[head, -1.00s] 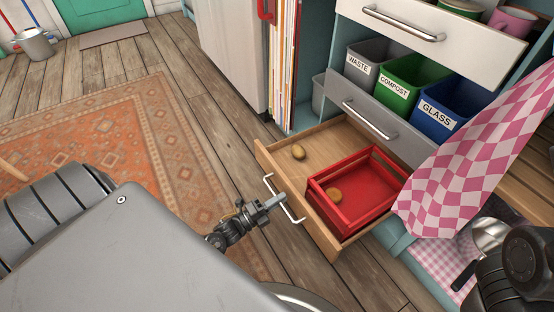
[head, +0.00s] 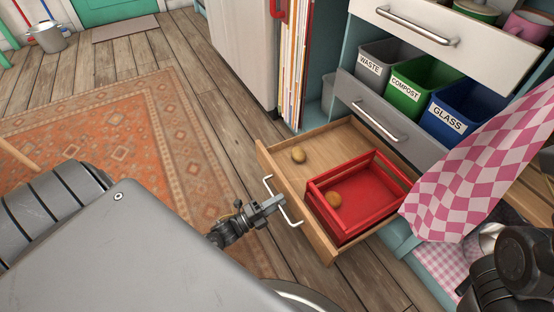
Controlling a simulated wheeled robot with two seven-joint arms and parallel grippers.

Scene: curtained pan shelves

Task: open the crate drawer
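The crate drawer (head: 338,138) is a low wooden drawer that stands pulled out from the cabinet.
Above are a drawer with waste (head: 371,67), compost (head: 406,88) and glass (head: 449,123) bins, and a white top drawer (head: 450,28). A pink checked cloth (head: 470,185) hangs at the right. Wooden floor lies free left of the drawer, beside an orange rug (head: 110,130).

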